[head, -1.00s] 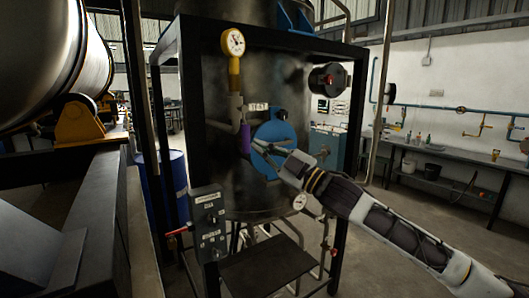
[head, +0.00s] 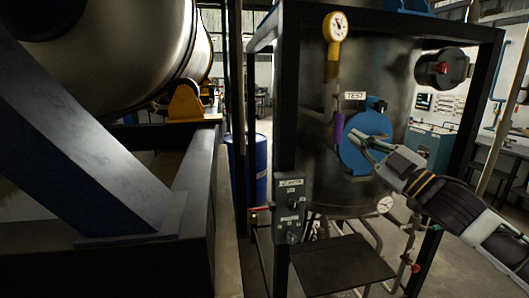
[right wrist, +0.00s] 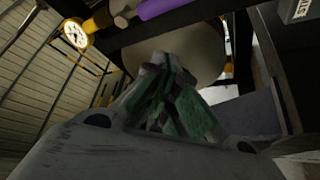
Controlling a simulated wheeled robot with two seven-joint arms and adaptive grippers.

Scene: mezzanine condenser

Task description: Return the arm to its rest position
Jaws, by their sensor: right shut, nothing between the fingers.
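My right gripper (head: 362,143) is in front of the blue round cover (head: 366,160) on the dark tank (head: 405,75), with its arm coming in from the lower right. In the right wrist view its fingers (right wrist: 172,85) are together with nothing between them. I cannot tell whether the fingertips touch the cover. A purple sleeve (head: 338,129) is on the pipe just left of the gripper, under a yellow gauge (head: 335,27); the sleeve also shows at the top of the right wrist view (right wrist: 160,8). My left gripper is not in view.
A black frame (head: 288,100) surrounds the tank. A grey control box (head: 291,205) hangs on its left post, and a black step (head: 342,263) stands low in front. A large metal drum (head: 130,50) fills the upper left. A blue barrel (head: 250,170) stands behind the frame.

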